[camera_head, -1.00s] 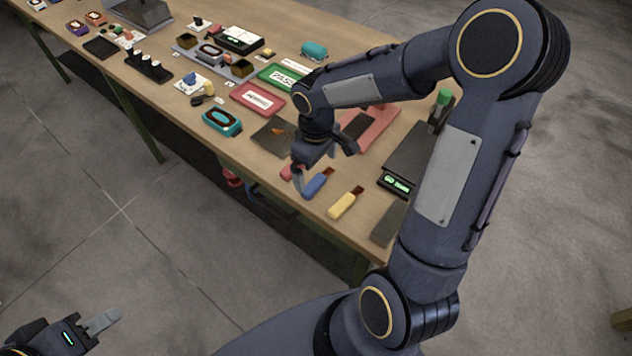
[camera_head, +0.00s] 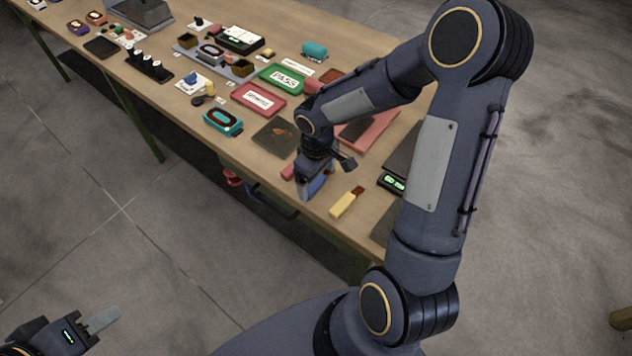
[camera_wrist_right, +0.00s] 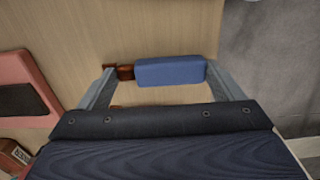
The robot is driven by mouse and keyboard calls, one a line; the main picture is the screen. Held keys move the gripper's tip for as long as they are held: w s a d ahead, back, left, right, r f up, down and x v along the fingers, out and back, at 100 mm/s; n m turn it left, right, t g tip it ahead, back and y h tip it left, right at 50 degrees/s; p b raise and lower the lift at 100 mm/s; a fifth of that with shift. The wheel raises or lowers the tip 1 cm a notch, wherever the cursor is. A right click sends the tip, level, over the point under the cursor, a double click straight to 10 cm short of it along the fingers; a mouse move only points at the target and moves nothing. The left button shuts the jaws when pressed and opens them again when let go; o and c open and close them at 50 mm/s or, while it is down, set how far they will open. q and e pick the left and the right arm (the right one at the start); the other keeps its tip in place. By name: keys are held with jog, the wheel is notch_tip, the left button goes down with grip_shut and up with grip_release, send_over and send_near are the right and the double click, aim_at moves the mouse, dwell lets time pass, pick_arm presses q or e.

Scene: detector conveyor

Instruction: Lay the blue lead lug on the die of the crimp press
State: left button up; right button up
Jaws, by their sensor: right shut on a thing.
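The blue lead lug (camera_wrist_right: 170,72), a blue block with a copper-brown end, lies between the fingers of my right gripper (camera_wrist_right: 160,86) in the right wrist view. The fingers close on it end to end. In the head view my right gripper (camera_head: 313,190) is low at the table's near edge, with part of the blue lug (camera_head: 319,186) showing beside a finger. A pink base with a dark pad (camera_head: 368,128) and a dark plate with a lit display (camera_head: 393,182) stand nearby, partly behind my arm. I cannot tell which is the crimp press. My left gripper (camera_head: 103,320) is off the table, lower left.
A yellow lug (camera_head: 345,203) lies right of my right gripper, and a red one (camera_head: 288,172) lies left of it. A dark square plate (camera_head: 275,137), a teal part (camera_head: 222,121) and red and green PASS trays (camera_head: 283,79) lie further left and back.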

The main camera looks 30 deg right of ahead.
jog(key=shift+r, duration=0.1)
jog(key=shift+w+r, duration=0.1)
jog(key=shift+r, duration=0.5)
jog(key=s+a+r+b, duration=0.1)
jog(key=s+a+r, duration=0.1)
jog(key=a+r, duration=0.4)
jog(key=s+a+r+b, duration=0.1)
jog(key=s+a+r, duration=0.1)
jog(key=a+r, duration=0.3)
jog(key=shift+s+a+r, duration=0.35)
jog(key=shift+s+a, duration=0.05)
jog(key=shift+a, duration=0.75)
